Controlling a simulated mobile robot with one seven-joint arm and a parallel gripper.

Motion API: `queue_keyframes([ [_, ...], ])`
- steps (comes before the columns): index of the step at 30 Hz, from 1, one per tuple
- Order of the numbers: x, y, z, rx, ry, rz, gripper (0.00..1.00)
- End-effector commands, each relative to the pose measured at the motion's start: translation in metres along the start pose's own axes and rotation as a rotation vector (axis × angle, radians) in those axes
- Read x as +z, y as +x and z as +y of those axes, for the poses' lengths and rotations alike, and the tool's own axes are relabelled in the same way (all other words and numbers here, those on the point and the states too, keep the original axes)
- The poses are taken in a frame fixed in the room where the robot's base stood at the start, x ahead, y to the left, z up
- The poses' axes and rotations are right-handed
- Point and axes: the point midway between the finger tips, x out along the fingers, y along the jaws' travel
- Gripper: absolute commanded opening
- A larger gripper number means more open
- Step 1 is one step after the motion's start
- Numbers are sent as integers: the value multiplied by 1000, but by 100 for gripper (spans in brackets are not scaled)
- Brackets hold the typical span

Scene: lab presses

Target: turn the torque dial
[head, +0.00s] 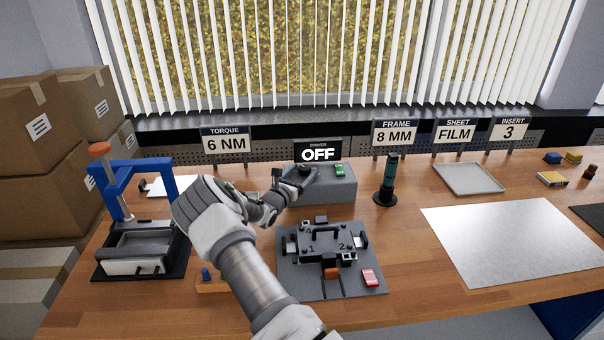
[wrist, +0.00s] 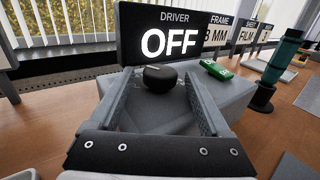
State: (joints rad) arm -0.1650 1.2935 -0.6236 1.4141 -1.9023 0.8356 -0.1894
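The torque dial (wrist: 159,78) is a round black knob on top of the grey driver box (wrist: 232,92). My gripper (wrist: 158,88) is open, with one finger on each side of the dial near the fingertips. I cannot tell whether either finger touches it. In the head view my gripper (head: 292,182) is over the left part of the driver box (head: 335,190), and the dial is mostly hidden there. The driver display (wrist: 168,40) behind the dial reads OFF. The torque sign (head: 226,141) reads 6 NM.
A green block (wrist: 216,69) lies on the box right of the dial. A dark green driver tool (head: 390,180) stands upright to the right. A black fixture (head: 325,245) sits on a grey plate in front. A blue-framed press (head: 130,178) stands at left.

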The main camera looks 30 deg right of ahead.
Motion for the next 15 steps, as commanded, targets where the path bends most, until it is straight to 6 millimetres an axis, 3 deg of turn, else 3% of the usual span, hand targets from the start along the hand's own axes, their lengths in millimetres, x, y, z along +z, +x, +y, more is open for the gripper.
queue_keyframes([
  [2,0,0,0,0,0,0,69],
  [13,0,0,0,0,0,0,2],
  [15,0,0,0,0,0,0,0],
])
